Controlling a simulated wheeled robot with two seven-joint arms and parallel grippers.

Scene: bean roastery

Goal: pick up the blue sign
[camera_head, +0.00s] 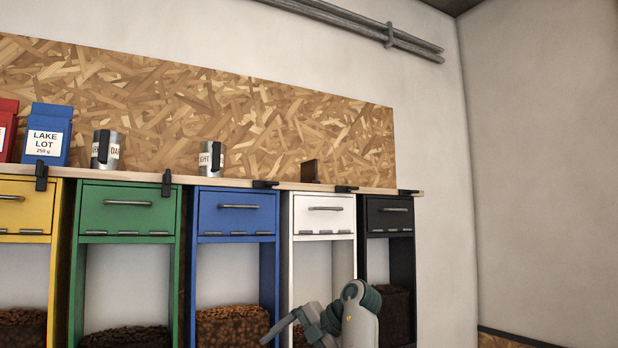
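I cannot make out a blue sign in the head view. The blue things I see are a blue bag (47,135) with a white label reading "LAKE LOT 250 g", upright on the shelf at the left, and a blue bin cabinet (237,211) below the shelf. One arm of mine, seemingly the right, shows at the bottom, in front of the white cabinet (323,214). What looks like its gripper (272,335) points down and left, well below the shelf. Its fingertips are too unclear to tell open from shut. My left gripper is not in view.
The shelf (350,189) carries a red bag (7,130), two metal tins (106,150) (212,159) and a small dark brown block (310,171). Black clips (166,182) sit along its front edge. Yellow, green and black (390,216) cabinets also stand below, with beans visible in several.

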